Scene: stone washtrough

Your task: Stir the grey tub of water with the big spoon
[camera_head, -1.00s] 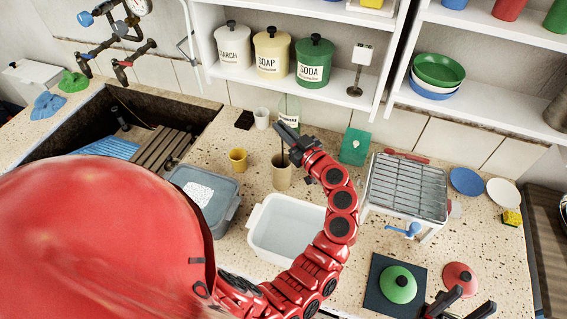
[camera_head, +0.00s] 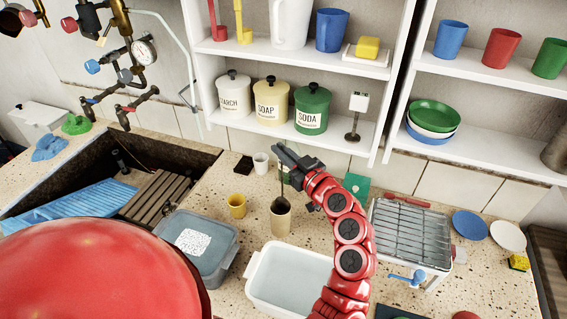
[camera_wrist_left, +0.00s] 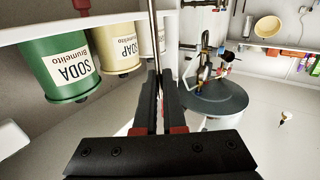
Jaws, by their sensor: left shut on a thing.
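The big spoon has a thin dark handle and a dark bowl (camera_head: 280,206). My left gripper (camera_head: 287,160) is shut on its handle, which hangs down with the bowl at the mouth of a tall beige cup (camera_head: 280,221). Whether the bowl is clear of the rim I cannot tell. The handle (camera_wrist_left: 153,38) also runs up between the left fingers (camera_wrist_left: 160,103) in the left wrist view. The pale grey open tub (camera_head: 252,270) of water stands in front of the cup, its right side partly behind my left arm. My right gripper is out of view.
A lidded grey-blue tub (camera_head: 213,267) and a yellow cup (camera_head: 236,206) stand left of the beige cup. A dish rack (camera_head: 410,235) stands right of my arm. Shelves with canisters (camera_head: 271,101) rise behind. The stone trough (camera_head: 190,160) is at left.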

